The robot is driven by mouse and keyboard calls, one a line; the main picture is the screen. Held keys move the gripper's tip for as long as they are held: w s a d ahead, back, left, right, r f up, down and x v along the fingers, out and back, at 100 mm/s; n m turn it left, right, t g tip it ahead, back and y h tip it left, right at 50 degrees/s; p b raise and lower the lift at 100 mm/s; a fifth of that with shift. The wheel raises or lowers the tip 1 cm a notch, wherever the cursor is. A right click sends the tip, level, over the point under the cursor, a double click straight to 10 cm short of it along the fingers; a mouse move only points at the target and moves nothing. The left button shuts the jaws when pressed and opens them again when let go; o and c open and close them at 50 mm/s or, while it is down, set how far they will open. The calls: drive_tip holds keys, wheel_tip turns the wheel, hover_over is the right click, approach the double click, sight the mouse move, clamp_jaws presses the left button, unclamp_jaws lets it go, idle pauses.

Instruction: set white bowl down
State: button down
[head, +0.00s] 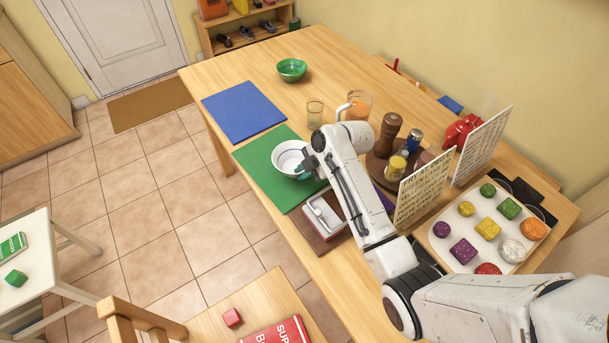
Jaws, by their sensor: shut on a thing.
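The white bowl (287,155) is upright over the green mat (262,178) on the wooden table. My gripper (301,174) is shut on the bowl's near right rim. My arm comes from the lower right and covers part of the mat's right side. I cannot tell whether the bowl's base touches the mat or is a little above it.
A blue mat (243,110) and a green bowl (291,69) lie farther back. A glass (314,113) and an orange-filled pitcher (357,106) stand behind my wrist. A brown pepper mill (387,134) stands right.

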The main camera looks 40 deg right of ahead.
drive_tip(key=shift+f, duration=1.15)
drive_tip(key=c, duration=1.2)
unclamp_jaws()
drive_tip(key=shift+s, duration=0.1)
drive_tip(key=shift+o, duration=0.2)
drive_tip(key=v, duration=1.2)
